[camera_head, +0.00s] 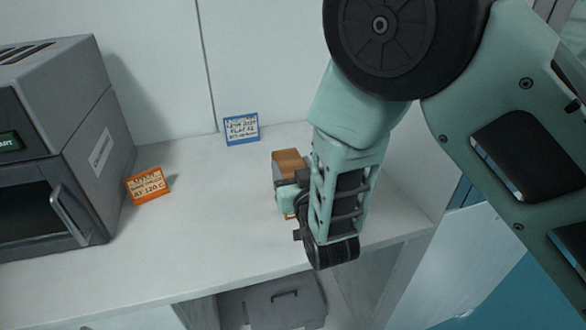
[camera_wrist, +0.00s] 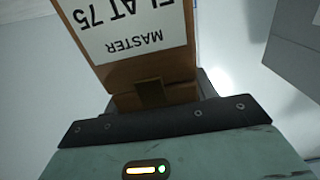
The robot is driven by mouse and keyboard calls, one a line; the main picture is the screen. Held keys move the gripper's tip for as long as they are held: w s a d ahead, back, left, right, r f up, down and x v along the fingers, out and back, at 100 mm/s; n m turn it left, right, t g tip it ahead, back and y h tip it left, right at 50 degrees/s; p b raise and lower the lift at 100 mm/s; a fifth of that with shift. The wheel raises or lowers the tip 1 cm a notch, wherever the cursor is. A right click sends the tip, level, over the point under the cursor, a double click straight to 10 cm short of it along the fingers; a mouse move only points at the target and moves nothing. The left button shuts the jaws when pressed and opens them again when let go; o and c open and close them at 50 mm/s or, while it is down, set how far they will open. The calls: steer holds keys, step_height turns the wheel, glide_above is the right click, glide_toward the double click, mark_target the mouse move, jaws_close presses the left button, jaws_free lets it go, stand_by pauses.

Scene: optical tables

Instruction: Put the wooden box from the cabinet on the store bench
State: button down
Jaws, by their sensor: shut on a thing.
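The wooden box (camera_head: 288,160) is brown, with its top showing beside my gripper in the head view. In the wrist view the wooden box (camera_wrist: 95,22) fills the upper middle and bears a white label reading "MASTER" and "FLAT 75". My gripper (camera_head: 290,186) is shut on the wooden box; the fingertips are mostly hidden by the box and wrist. The box is over the white bench top (camera_head: 225,215), right of its middle. I cannot tell whether it touches the surface. No cabinet is clearly recognisable.
A grey oven-like unit (camera_head: 85,130) with a handle stands at the left. An orange card (camera_head: 148,187) and a blue card (camera_head: 241,128) stand on the bench. A grey handled case (camera_head: 285,303) is below the bench. Bench room is free between oven and box.

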steer(key=shift+f, duration=0.2)
steer(key=shift+f, duration=0.15)
steer(key=shift+c, duration=2.4)
jaws_free()
